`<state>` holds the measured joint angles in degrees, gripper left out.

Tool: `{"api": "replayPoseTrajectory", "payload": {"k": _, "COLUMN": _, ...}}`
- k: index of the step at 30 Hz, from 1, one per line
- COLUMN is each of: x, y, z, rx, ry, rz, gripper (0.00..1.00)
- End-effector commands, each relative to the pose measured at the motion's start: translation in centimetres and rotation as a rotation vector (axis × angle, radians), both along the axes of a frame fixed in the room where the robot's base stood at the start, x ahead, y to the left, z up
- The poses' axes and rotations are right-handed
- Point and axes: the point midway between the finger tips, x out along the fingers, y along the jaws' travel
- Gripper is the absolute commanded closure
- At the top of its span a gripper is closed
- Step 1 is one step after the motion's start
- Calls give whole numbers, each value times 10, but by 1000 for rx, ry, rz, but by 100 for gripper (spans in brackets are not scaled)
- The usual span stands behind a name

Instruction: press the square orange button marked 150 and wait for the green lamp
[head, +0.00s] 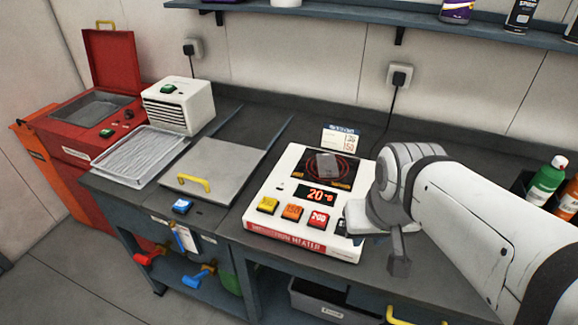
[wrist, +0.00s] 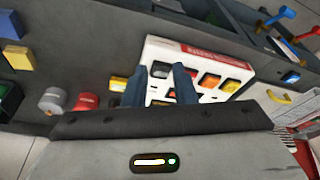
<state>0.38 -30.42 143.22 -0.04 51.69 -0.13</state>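The white induction heater (head: 262,222) stands on the bench with a row of square buttons at its front: yellow (head: 268,205), orange (head: 292,212) and red (head: 318,220). The orange one is the middle of these; its marking is hard to read. The display (head: 320,194) reads 20 °C. A grey block (head: 326,163) sits on the hob. I see no lit green lamp on the heater. My gripper (head: 400,262) is at the heater's right front side, apart from the orange button. In the wrist view its fingers (wrist: 159,80) are spread and empty, and the orange button (wrist: 209,81) lies right of them.
A card (head: 341,138) stands behind the heater. Left of it are a metal plate with a yellow handle (head: 194,184), a blue button (head: 182,206), a wire tray (head: 140,155) and a white vented box (head: 180,106). Bottles (head: 546,181) stand at the right.

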Motion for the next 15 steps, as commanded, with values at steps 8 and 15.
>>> {"api": "replayPoseTrajectory", "payload": {"k": 8, "x": 0, "y": 0, "z": 0, "rx": 0, "ry": 0, "rz": 0, "gripper": 98}}
{"api": "replayPoseTrajectory", "payload": {"k": 15, "x": 0, "y": 0, "z": 0, "rx": 0, "ry": 0, "rz": 0, "gripper": 100}}
